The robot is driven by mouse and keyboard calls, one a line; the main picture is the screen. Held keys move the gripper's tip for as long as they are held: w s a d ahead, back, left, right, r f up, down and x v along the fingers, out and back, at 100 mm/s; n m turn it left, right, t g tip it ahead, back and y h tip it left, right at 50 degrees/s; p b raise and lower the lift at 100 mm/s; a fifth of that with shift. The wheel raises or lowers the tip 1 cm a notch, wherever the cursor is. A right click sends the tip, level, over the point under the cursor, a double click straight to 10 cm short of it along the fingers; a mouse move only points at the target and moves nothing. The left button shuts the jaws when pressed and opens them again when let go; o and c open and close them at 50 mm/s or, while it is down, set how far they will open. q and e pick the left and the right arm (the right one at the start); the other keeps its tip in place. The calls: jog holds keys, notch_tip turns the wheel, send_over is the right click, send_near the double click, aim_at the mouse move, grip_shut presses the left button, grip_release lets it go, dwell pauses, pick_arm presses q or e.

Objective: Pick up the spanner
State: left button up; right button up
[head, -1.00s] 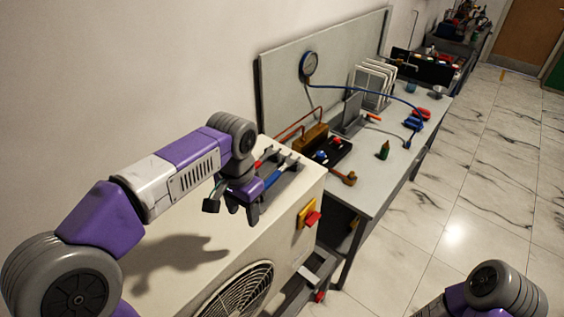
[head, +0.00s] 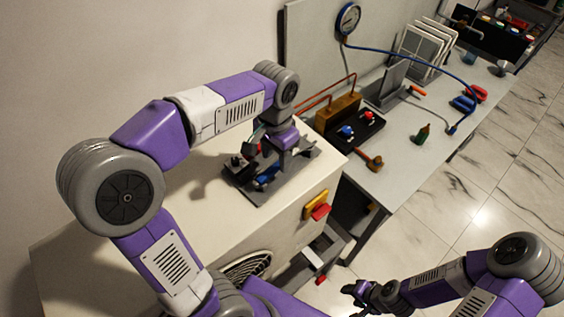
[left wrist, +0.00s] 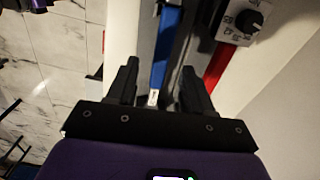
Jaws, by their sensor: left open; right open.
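A long tool with a flat blue handle, which I take to be the spanner (left wrist: 166,45), lies in a grey tray (head: 258,196) on top of the cream unit. In the head view its blue part (head: 266,177) shows only partly, behind my left gripper. My left gripper (head: 276,168) is open and low over the tray, pointing down. In the left wrist view the blue handle runs between its two fingers (left wrist: 160,68), apart from both; whether it is down around the handle I cannot tell. My right gripper (head: 362,291) is open and empty, low at the front right.
A red-handled tool (left wrist: 217,65) lies beside the blue one, near a black dial (left wrist: 249,20). A red switch (head: 320,211) juts from the unit's side.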

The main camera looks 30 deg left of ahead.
pick_arm(q)
notch_tip(320, 180, down, 3)
jog(key=shift+r, duration=0.2)
grip_shut()
